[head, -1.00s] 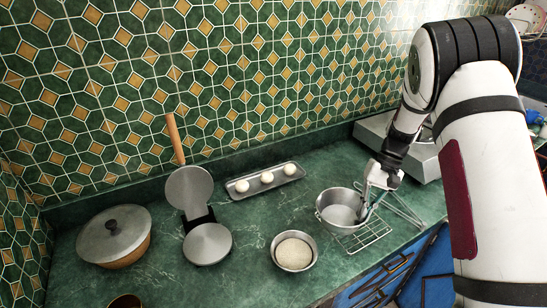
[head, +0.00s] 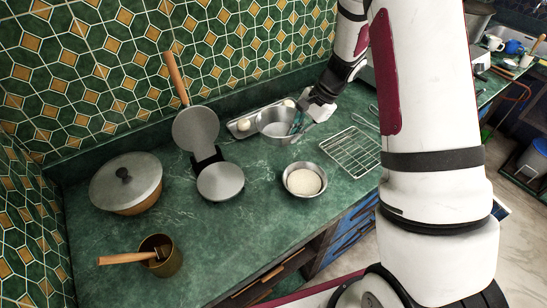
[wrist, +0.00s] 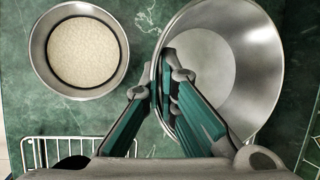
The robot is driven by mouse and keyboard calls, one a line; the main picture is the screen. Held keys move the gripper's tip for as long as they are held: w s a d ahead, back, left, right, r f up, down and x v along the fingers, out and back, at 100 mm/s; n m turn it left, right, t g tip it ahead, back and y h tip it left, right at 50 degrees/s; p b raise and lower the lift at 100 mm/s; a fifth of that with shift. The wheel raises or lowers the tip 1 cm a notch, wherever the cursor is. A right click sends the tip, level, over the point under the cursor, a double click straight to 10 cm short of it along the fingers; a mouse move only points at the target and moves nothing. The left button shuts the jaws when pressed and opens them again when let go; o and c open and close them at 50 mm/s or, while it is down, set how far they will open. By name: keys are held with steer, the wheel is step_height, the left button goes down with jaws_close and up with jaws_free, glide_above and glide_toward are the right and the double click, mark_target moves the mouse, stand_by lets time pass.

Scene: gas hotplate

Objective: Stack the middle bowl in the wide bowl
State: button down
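An empty metal bowl (head: 268,132) is in my gripper (head: 298,122), near the egg tray in the head view. In the wrist view my gripper (wrist: 162,92) has one finger on each side of the bowl's left wall, shut on it; the bowl (wrist: 262,70) fills the right side there. It looks held upright, its height above the counter hard to judge. A second metal bowl (head: 291,188) with pale grainy contents stands on the counter nearer the front; it also shows in the wrist view (wrist: 38,50). I cannot tell for sure which is called middle or wide.
A metal tray (head: 236,132) with white round items lies behind the held bowl. An empty wire rack (head: 352,152) is at right. A round hinged iron (head: 220,182), a lidded pot (head: 125,182) and a brass pot (head: 168,262) stand left. The front middle counter is clear.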

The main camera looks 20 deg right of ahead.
step_height(320, 180, down, 9)
steer(key=shift+r+p, duration=0.1)
steer(key=shift+p, duration=0.4)
steer(key=shift+f, duration=0.2)
steer(key=c, duration=2.1)
jaws_free()
